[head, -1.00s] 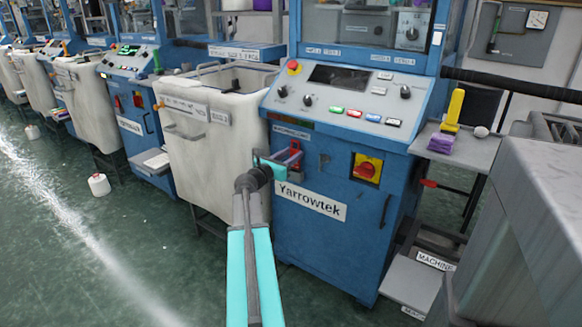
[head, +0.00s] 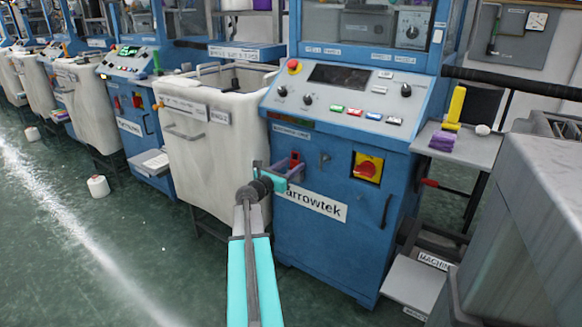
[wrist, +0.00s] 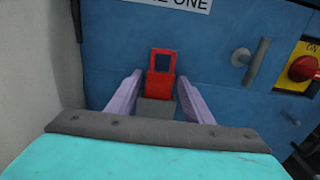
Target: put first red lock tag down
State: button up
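A red lock tag (wrist: 160,74) with a dark square window is in front of the blue machine front, just below a white label. In the head view the red tag (head: 295,160) shows small on the blue cabinet, left of the yellow and red switch. My gripper (wrist: 159,88) has two lilac fingers spread apart, one on each side of the tag. Clear gaps show between each finger and the tag. A grey block (wrist: 155,109) sits just below the tag in the wrist view; I cannot tell what it belongs to. In the head view my gripper (head: 291,170) is at the cabinet.
The red rotary switch (head: 367,169) on its yellow plate is to the right of the tag. A grey knob (wrist: 240,56) sticks out between them. A pale fabric bin (head: 205,150) stands close on the left. A small shelf (head: 465,148) is on the right.

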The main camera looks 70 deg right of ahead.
jog(key=shift+o, duration=0.5)
jog(key=shift+r, duration=0.1)
jog(key=shift+a, duration=0.4)
jog(key=p+v, duration=0.2)
jog(key=v, duration=0.9)
jog(key=shift+w+a, duration=0.15)
